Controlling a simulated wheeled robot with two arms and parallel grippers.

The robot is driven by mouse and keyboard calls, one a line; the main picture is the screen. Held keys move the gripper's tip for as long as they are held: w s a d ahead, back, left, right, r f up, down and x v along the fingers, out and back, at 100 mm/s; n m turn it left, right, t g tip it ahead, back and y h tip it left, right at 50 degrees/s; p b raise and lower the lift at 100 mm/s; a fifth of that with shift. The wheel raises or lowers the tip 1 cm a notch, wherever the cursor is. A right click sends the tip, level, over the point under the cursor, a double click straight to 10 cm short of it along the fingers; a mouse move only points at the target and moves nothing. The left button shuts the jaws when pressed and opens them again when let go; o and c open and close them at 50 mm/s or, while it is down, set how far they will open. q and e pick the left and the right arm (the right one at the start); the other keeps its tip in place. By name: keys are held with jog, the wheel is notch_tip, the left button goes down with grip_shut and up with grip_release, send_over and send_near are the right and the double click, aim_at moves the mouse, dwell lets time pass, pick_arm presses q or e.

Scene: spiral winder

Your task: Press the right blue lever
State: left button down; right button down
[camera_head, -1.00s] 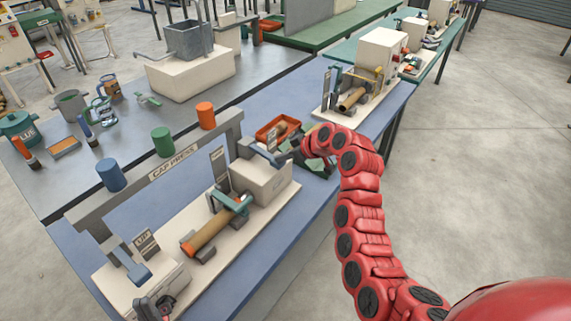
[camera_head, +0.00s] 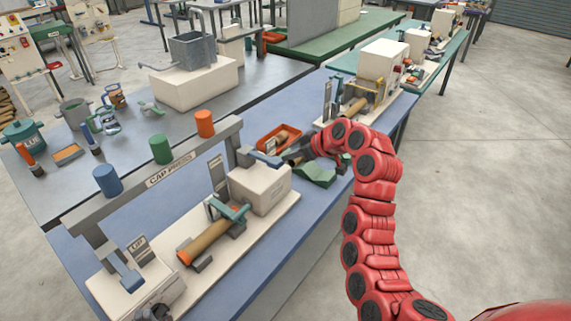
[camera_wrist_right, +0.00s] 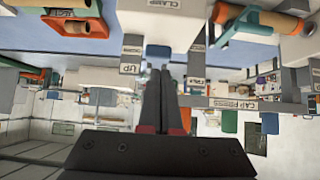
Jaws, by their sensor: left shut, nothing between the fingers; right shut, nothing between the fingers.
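The cap press stands on the blue bench with a grey beam (camera_head: 170,172) across it. The right blue lever (camera_head: 262,157) is at the white block (camera_head: 260,188) on the press's right end. A left blue lever (camera_head: 125,270) is at the other end by an UP sign. My right gripper (camera_head: 296,158) is shut and empty, just right of the right lever; contact cannot be told. In the right wrist view its closed fingers (camera_wrist_right: 164,78) point toward a blue pad (camera_wrist_right: 158,52).
A brown tube (camera_head: 208,240) with an orange end lies in the press clamp. An orange bin (camera_head: 279,137) and a green bin (camera_head: 318,173) sit close to my right gripper. Blue, green and orange cylinders stand along the beam.

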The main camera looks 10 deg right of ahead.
jog(key=p+v, duration=0.4)
jog(key=v, duration=0.2)
jog(key=shift+s+r, duration=0.15)
jog(key=shift+s, duration=0.05)
dwell(0.5)
